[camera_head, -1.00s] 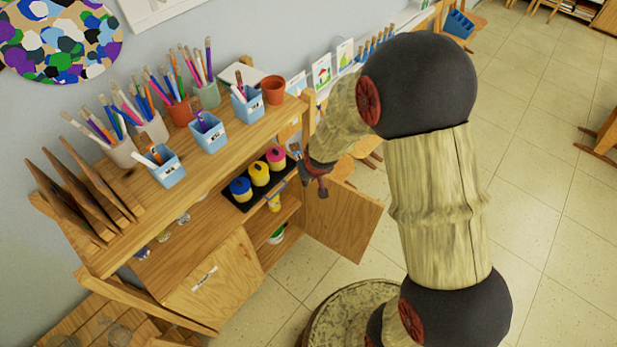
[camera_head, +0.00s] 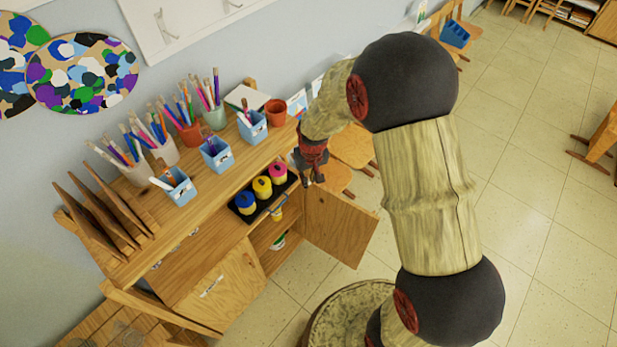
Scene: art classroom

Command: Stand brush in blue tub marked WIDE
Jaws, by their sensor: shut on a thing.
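Three blue tubs stand in a row on top of the wooden cabinet: a left one (camera_head: 181,190), a middle one (camera_head: 217,158) and a right one (camera_head: 253,130). Each has a pale label too small to read, and each holds at least one brush or stick. My gripper (camera_head: 313,174) is beyond the cabinet's right end, right of the right tub and near the open door. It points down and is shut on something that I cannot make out. No brush shows clearly in it.
Pots of brushes (camera_head: 190,132) line the wall behind the tubs. A terracotta pot (camera_head: 275,112) stands right of the right tub. Wooden boards (camera_head: 105,215) stand at the left. A black tray (camera_head: 240,213) holds blue, yellow and pink bottles. The cabinet door (camera_head: 338,228) is open.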

